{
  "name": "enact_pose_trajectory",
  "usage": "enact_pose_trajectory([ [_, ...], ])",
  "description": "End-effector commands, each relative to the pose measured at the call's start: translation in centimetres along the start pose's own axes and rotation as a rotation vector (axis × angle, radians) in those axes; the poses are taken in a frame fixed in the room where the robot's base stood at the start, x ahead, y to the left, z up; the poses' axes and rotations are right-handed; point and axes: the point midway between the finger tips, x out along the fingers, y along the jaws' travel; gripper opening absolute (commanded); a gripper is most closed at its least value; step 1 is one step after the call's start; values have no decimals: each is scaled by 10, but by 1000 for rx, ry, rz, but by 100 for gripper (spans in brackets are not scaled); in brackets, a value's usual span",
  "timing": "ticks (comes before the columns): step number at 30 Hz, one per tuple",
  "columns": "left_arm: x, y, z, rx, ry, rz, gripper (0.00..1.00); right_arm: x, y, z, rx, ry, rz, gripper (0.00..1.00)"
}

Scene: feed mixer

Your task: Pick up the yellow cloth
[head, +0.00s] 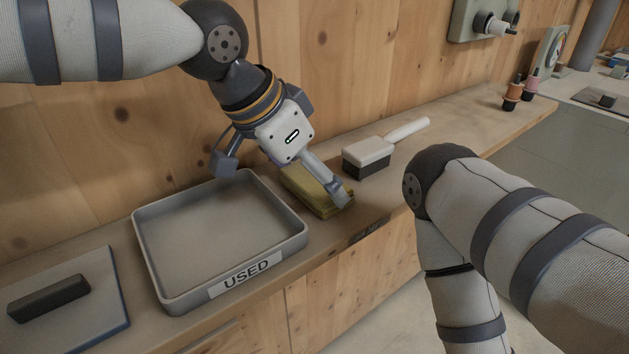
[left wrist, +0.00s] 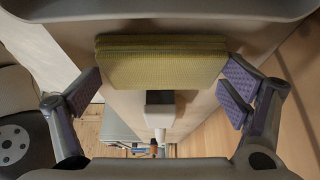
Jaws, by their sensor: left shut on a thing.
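The yellow cloth (head: 318,194) is a folded pad on the wooden shelf, just right of the grey tray. In the left wrist view the cloth (left wrist: 160,62) lies across the top middle, between the two fingers. My left gripper (head: 282,186) is low over it, its fingers set wide. One finger is at the cloth's right end; the contact at the other end is hard to make out. The gripper is shut on the cloth, which still appears to be at shelf height. My right arm comes in from the right, but its gripper is out of view.
The grey tray (head: 221,285) labelled USED stands left of the cloth and looks empty. A white-handled brush (head: 368,152) lies to the right. A flat board with a dark handle (head: 48,297) lies far left. The wooden wall rises close behind.

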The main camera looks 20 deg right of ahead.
Motion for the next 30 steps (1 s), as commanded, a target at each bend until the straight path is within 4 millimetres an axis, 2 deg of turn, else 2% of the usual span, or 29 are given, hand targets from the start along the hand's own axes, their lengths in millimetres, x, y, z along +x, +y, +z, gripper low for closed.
enact_pose_trajectory([
  [5, -6, -1, -3, 1, -1, -2, 64, 0, 0, 0, 0, 0, 0, 40],
  [8, -21, -1, -12, 1, 1, -3, 64, 0, 0, 0, 0, 0, 0, 40],
  [9, -29, 0, -17, 2, 2, -3, 64, 0, 0, 0, 0, 0, 0, 40],
  [14, -91, 20, -12, 7, 6, -14, 64, -15, 0, -10, 0, 48, -2, 40],
  [15, -106, 26, -11, 7, 6, -15, 64, -18, -1, -12, 0, 59, -2, 40],
  [18, -133, 43, 6, 9, 4, -14, 64, -27, -1, -18, -1, 88, -3, 40],
  [21, -152, 56, 21, 6, 3, -9, 64, -31, -1, -21, -1, 103, -4, 40],
  [25, -166, 65, 34, 1, 0, -2, 64, -31, -1, -21, -1, 101, -4, 40],
  [30, -172, 70, 41, -1, -2, 2, 64, -30, -1, -20, -1, 98, -4, 40],
])
